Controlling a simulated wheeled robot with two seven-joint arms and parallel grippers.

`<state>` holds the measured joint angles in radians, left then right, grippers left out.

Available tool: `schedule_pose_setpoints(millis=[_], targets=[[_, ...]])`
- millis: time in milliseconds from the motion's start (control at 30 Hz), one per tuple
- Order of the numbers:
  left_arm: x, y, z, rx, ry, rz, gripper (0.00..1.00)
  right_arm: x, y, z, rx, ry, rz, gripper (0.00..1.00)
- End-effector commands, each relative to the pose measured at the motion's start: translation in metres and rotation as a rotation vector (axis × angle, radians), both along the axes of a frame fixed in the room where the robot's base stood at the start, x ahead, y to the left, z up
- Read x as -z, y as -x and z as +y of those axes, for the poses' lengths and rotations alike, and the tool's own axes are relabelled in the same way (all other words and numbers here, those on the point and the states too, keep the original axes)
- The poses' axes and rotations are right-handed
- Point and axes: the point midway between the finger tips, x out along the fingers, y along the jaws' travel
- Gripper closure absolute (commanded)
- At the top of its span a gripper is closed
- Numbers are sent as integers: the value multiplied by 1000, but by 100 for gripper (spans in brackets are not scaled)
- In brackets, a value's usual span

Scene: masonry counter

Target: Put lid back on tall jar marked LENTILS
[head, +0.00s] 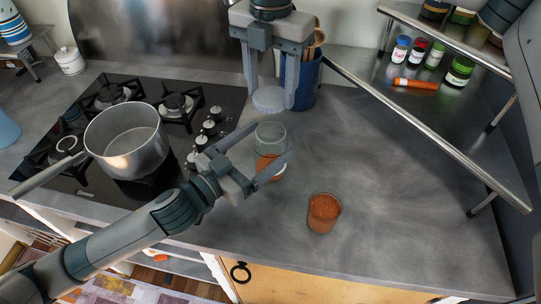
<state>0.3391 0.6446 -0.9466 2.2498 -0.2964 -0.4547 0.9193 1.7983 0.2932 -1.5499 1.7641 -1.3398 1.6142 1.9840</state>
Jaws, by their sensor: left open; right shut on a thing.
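A clear tall jar (270,138) stands on the counter right of the hob, with orange contents in its lower part and an open top. A bit of white label shows low on it; its text cannot be read. My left gripper (274,141) is open, with its fingers on either side of the jar. I cannot tell if they touch it. My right gripper (270,92) points down behind the jar in the picture and is shut on a round grey lid (268,101), held above the counter.
A glass of orange contents (323,212) stands near the front edge. A steel pot (128,142) sits on the hob (215,98) at left. A blue utensil holder (307,82) is behind my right gripper. A metal rack (440,140) with small jars stands at right. The middle right counter is clear.

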Motion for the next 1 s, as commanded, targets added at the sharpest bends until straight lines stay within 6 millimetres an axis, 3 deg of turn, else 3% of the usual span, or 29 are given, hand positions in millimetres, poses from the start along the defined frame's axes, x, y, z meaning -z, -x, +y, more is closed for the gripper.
schedule_pose_setpoints(millis=[367,833,1000], targets=[[0,-36,-35,-1,-1,-1,17,0,0,0,0,0,0,68],[0,-41,-41,0,0,0,17,0,0,0,0,0,0,68],[0,-41,-41,0,0,0,58,0,0,0,0,0,0,68]])
